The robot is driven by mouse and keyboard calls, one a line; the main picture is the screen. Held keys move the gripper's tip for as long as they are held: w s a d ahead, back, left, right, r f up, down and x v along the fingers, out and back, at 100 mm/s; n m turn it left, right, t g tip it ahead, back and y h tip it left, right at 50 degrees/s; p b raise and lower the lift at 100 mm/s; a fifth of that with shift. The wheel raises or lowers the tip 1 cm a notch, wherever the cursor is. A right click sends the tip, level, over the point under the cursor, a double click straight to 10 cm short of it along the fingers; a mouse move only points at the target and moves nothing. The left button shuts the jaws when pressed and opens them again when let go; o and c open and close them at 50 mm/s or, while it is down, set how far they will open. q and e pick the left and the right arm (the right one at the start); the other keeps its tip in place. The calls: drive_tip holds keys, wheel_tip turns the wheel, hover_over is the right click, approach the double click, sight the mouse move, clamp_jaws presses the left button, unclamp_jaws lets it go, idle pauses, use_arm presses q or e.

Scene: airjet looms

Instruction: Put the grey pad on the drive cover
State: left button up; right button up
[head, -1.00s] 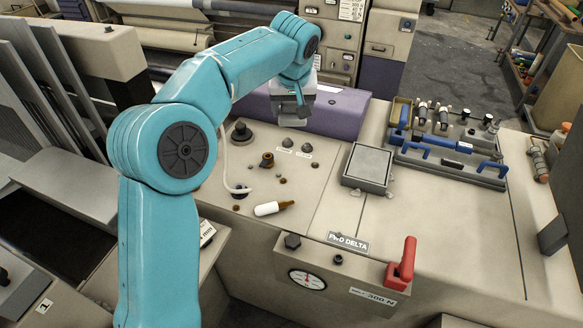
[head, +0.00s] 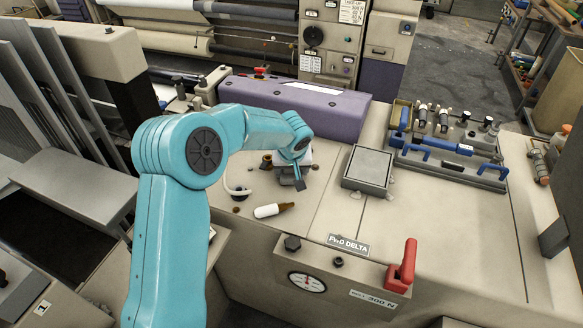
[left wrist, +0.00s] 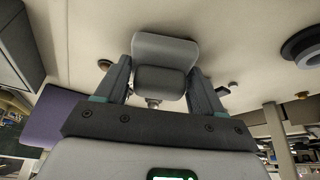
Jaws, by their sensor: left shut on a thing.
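My left gripper (head: 299,178) is low over the cream machine top, in front of a long purple cover (head: 300,103) and left of a square grey-topped block (head: 368,166). In the left wrist view its two fingers are shut on a light grey pad (left wrist: 165,47) with rounded corners. The pad sits between the fingers, with the cream surface behind it. In the head view the arm and gripper hide most of the pad, and I cannot tell whether it touches the surface. No readable label marks the drive cover. My right gripper is not in view.
A white bottle with a brown tip (head: 272,210) lies in front of my gripper. Knobs and small loose parts are nearby. A blue-handled tool tray (head: 450,158) stands at right, and a red lever (head: 403,268) rises at the front.

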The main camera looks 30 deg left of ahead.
use_arm(q)
drive_tip(key=shift+f+b, duration=0.3)
drive_tip(key=shift+b, duration=0.05)
drive_tip(key=o, duration=1)
drive_tip(key=shift+r, duration=0.1)
drive_tip(key=shift+o, duration=0.2)
drive_tip(key=shift+r+p, duration=0.2)
drive_tip(key=shift+p, duration=0.15)
drive_tip(key=b+v, duration=0.1)
drive_tip(key=v, duration=1.1)
